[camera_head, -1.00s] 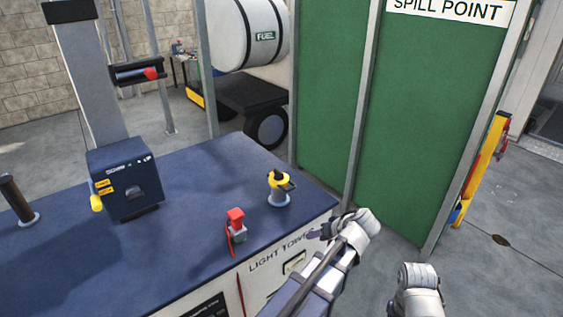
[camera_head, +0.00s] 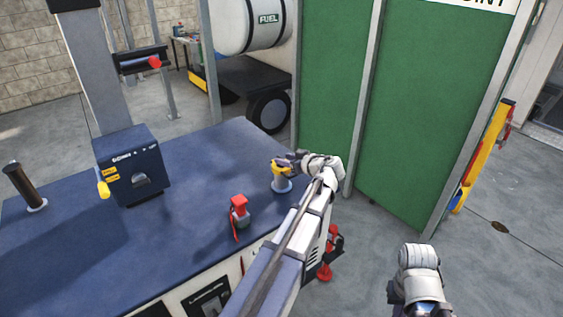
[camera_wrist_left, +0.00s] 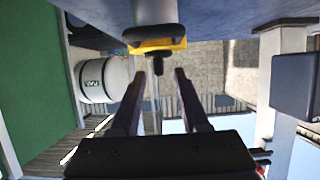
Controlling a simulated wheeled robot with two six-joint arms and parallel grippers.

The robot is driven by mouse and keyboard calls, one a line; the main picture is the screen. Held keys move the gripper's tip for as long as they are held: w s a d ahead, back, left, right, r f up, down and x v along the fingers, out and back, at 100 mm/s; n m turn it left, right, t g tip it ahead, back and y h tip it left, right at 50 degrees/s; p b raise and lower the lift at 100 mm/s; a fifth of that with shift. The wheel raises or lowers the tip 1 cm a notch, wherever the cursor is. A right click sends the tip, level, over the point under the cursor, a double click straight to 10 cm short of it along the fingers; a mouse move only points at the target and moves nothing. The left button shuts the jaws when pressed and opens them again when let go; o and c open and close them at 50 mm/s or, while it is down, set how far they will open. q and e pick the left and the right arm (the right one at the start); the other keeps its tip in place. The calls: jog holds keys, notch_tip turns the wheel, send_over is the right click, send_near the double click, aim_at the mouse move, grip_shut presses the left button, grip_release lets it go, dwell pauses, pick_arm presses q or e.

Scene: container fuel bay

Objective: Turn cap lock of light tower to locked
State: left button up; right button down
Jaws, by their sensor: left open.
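The light tower (camera_head: 205,155) has a dark blue top deck with a white side. Its cap lock (camera_head: 281,180), yellow on a pale round base, stands upright near the deck's right corner. My left gripper (camera_head: 285,159) is at the top of the cap lock and partly hides it. In the left wrist view, which is upside down, the yellow cap lock (camera_wrist_left: 158,46) has a black knob pointing between the fingers. The left gripper (camera_wrist_left: 158,72) is open there, its fingertips either side of the knob; contact cannot be told. My right arm shows at lower right, its gripper unseen.
A red-topped fitting (camera_head: 239,211) stands on the deck beside my left forearm. A dark control box (camera_head: 133,165) and a black handle (camera_head: 24,186) are farther left. A green panel (camera_head: 415,120) stands behind right, with a fuel tank (camera_head: 250,24) beyond.

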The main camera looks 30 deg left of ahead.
pick_arm(q)
jog(key=shift+b+x, duration=0.3)
jog(key=shift+x, duration=1.1)
grip_shut()
